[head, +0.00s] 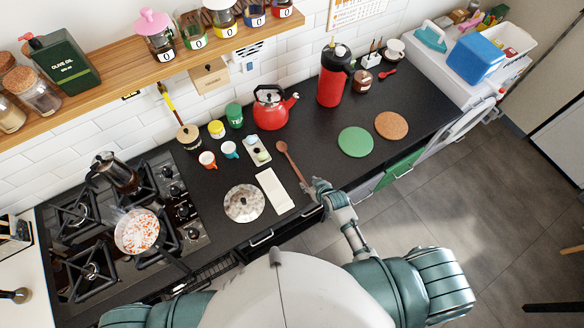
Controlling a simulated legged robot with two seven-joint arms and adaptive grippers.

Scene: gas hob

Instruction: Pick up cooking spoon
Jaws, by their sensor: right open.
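A brown wooden cooking spoon (289,159) lies on the black worktop, its round bowl toward the wall and its handle pointing to the front edge. My right gripper (315,186) is at the front edge of the worktop, close to the end of the spoon's handle. It is open, and its fingers partly cover the handle's end. I cannot tell whether they touch the handle. My left gripper does not show; only part of my left shoulder shows at the bottom.
A white rectangular tray (274,191) and a round speckled lid (244,203) lie left of the spoon. A red kettle (271,107) stands behind it. Green (355,141) and brown (391,125) round mats lie to the right. A pan (137,232) sits on the gas hob.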

